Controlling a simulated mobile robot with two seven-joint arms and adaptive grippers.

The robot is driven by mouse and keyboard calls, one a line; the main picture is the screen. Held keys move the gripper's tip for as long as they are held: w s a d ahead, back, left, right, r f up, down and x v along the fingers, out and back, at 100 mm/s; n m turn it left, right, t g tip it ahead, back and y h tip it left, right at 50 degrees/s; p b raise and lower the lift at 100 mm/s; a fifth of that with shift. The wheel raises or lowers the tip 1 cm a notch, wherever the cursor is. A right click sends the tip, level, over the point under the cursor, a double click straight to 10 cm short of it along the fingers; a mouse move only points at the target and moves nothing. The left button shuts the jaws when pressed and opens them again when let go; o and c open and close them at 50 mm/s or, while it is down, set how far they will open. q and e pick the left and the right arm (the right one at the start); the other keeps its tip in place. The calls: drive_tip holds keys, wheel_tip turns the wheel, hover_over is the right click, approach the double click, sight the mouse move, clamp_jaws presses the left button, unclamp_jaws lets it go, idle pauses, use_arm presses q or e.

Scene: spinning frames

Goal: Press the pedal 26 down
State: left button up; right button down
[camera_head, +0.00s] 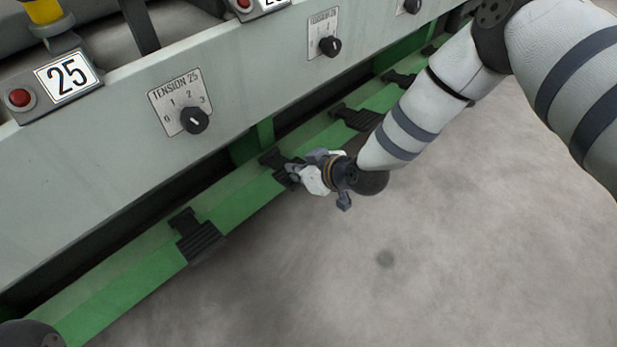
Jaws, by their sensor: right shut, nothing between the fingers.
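Black ribbed pedals sit along a green rail (120,285) at the foot of the machine. None bears a number that I can read, so I cannot tell for sure which is pedal 26. One pedal (198,238) is at the lower left. Another pedal (272,158) is partly hidden behind my right gripper (290,171). A third pedal (355,117) is farther along. My right gripper is shut and empty, its tips at or just over the second pedal; I cannot tell whether they touch it. My left gripper is not in view.
The grey machine front carries a plate numbered 25 (68,76), a red button (19,97) and a tension knob (194,120). A second tension knob (330,46) is farther right. A number plate at the top edge is cut off. The concrete floor (450,260) is clear.

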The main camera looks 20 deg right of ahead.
drive_tip(key=shift+f+b, duration=1.05)
drive_tip(key=shift+f, duration=1.1)
drive_tip(key=s+d+r+p, duration=0.2)
drive_tip(key=s+r+p, duration=0.1)
drive_tip(key=s+p, duration=0.3)
drive_tip(key=shift+s+d+r, duration=0.3)
drive_tip(key=shift+s+r, duration=0.05)
drive_tip(key=shift+s, duration=0.2)
